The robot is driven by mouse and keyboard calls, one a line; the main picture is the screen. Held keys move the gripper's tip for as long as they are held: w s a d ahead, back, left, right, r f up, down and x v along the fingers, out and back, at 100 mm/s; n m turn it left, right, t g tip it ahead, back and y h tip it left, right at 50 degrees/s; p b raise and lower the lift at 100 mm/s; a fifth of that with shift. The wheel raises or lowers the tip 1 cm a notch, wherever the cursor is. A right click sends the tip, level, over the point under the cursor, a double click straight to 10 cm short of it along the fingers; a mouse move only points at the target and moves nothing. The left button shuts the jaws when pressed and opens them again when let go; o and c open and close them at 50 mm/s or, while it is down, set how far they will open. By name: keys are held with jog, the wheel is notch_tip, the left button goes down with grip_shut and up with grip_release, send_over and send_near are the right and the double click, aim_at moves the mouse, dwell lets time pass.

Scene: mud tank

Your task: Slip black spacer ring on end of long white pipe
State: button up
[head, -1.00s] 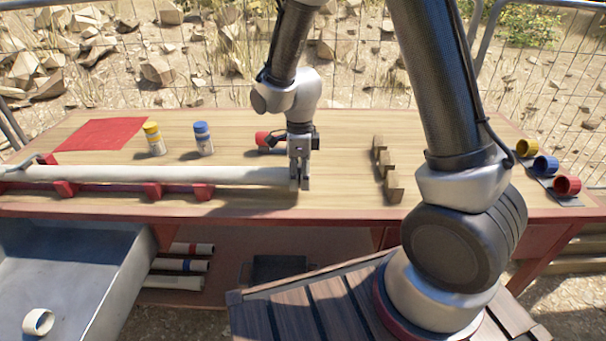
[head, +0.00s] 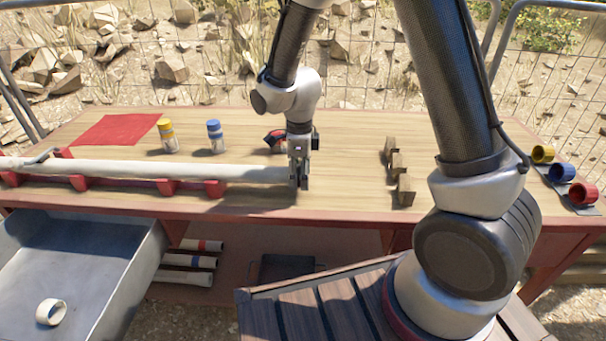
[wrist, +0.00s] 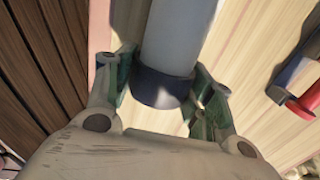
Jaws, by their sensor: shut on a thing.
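The long white pipe (head: 240,172) lies along the front of the bench in red cradles, its right end at my gripper (head: 299,184). The wrist view shows the pipe (wrist: 182,35) running in from the top. The black spacer ring (wrist: 160,88) is at its near end, slightly wider than the pipe, and looks to be around it; how far on is hard to tell. My gripper (wrist: 165,95) is shut on the ring, one green-padded finger each side. In the head view the gripper hides the ring.
Yellow-capped (head: 168,136) and blue-capped (head: 215,137) bottles stand behind the pipe. Brown notched blocks (head: 405,190) stand to the right; bench between them and my gripper is clear. A metal tank (head: 85,262) is at lower left.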

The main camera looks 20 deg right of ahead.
aim_at(281, 168)
jog(key=shift+w+a, duration=0.25)
jog(key=shift+a, duration=0.55)
jog(key=shift+w+a, duration=0.25)
jog(key=shift+a, duration=0.5)
jog(key=shift+w+a, duration=0.25)
jog(key=shift+a, duration=0.55)
jog(key=o, duration=0.9)
jog(key=shift+r, duration=0.1)
